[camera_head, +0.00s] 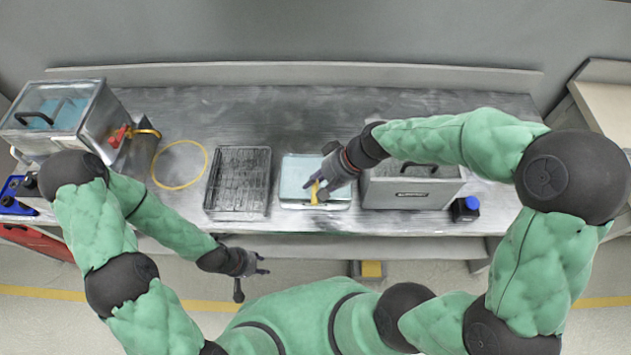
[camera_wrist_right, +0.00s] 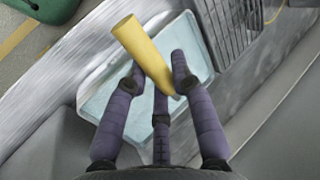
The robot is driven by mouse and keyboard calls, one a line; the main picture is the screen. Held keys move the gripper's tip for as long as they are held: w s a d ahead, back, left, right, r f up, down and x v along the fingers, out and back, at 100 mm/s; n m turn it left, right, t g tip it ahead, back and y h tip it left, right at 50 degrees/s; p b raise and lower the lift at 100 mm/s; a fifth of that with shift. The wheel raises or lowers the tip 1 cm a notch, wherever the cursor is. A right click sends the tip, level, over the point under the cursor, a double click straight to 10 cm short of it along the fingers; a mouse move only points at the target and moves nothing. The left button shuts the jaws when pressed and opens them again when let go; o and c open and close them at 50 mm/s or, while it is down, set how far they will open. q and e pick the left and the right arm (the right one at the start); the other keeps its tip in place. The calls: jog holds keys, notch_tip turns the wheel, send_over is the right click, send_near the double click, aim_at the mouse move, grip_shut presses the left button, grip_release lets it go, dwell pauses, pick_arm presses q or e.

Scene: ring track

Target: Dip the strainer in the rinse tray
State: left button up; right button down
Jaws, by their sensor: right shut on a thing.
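The rinse tray (camera_head: 295,176) is a shallow pale tray of light blue water at the middle of the bench. My right gripper (camera_head: 317,188) is over the tray and shut on the yellow handle of the strainer (camera_head: 314,194). In the right wrist view, the yellow handle (camera_wrist_right: 140,48) slants between the fingers (camera_wrist_right: 158,85), with the tray (camera_wrist_right: 112,98) below. The strainer's basket does not show, so I cannot tell whether it touches the water. My left gripper (camera_head: 256,270) is empty, fingers spread, in front of the bench edge.
A yellow hoop (camera_head: 179,164) lies further left. A glass-topped box (camera_head: 68,112) stands at the far left. The back of the bench is clear.

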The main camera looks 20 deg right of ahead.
jog(key=shift+r+p, duration=3.6)
jog(key=shift+r, duration=0.95)
notch_tip(320, 180, up, 4)
jog(key=p, duration=0.3)
